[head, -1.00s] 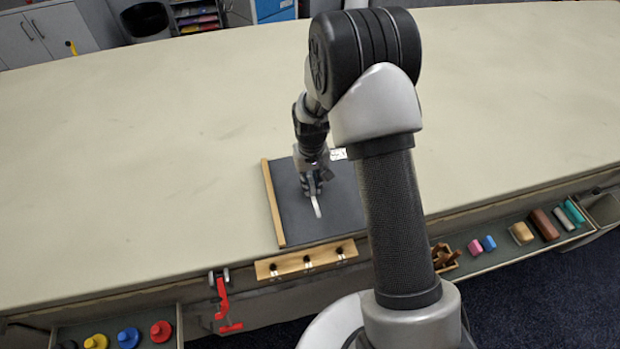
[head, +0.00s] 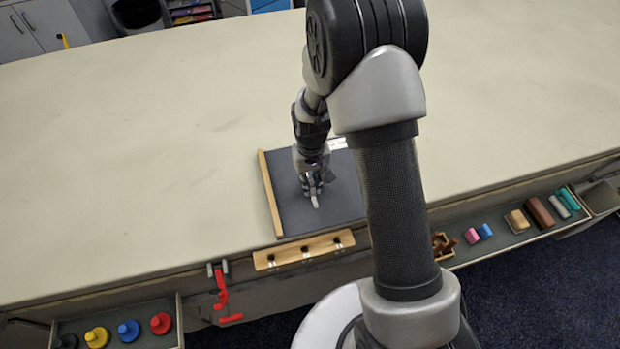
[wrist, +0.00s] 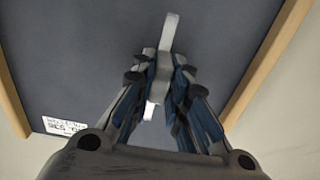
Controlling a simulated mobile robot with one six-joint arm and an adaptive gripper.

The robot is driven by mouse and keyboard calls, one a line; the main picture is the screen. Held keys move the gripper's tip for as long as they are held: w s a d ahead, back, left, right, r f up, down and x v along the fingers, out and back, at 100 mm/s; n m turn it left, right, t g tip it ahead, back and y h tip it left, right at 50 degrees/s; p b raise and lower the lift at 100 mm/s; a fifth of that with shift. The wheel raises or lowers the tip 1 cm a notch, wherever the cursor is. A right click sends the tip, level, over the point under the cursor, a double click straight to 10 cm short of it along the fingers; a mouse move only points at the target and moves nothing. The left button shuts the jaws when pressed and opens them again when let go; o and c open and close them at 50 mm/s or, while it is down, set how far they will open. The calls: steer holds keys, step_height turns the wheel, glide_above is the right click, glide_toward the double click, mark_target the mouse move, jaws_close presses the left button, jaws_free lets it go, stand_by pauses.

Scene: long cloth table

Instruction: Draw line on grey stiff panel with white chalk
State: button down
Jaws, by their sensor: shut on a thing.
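The grey stiff panel (head: 335,200) lies flat on the long table near its front edge, with a wooden strip along its left side. My gripper (head: 313,190) is over the panel and shut on the white chalk (head: 315,201). In the wrist view the chalk (wrist: 169,35) sticks out beyond the fingers of my gripper (wrist: 160,75), with a small white end also showing between them. I cannot tell whether the chalk touches the panel. No drawn line can be made out. My arm hides the panel's right part in the head view.
A wooden rail with black knobs (head: 304,250) and a red clamp (head: 222,290) are at the front edge. A tray with coloured knobbed pieces (head: 128,332) is at lower left; a tray of blocks (head: 515,238) is at right. The tabletop (head: 130,140) is otherwise clear.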

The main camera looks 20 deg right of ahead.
mark_target(314, 199)
steer(key=shift+s, duration=0.35)
steer(key=shift+s, duration=0.1)
steer(key=shift+s+f, duration=0.1)
steer(key=shift+s, duration=0.95)
steer(key=shift+s, duration=0.95)
steer(key=shift+s+r, duration=0.2)
steer(key=shift+s, duration=0.7)
steer(key=shift+s, duration=0.1)
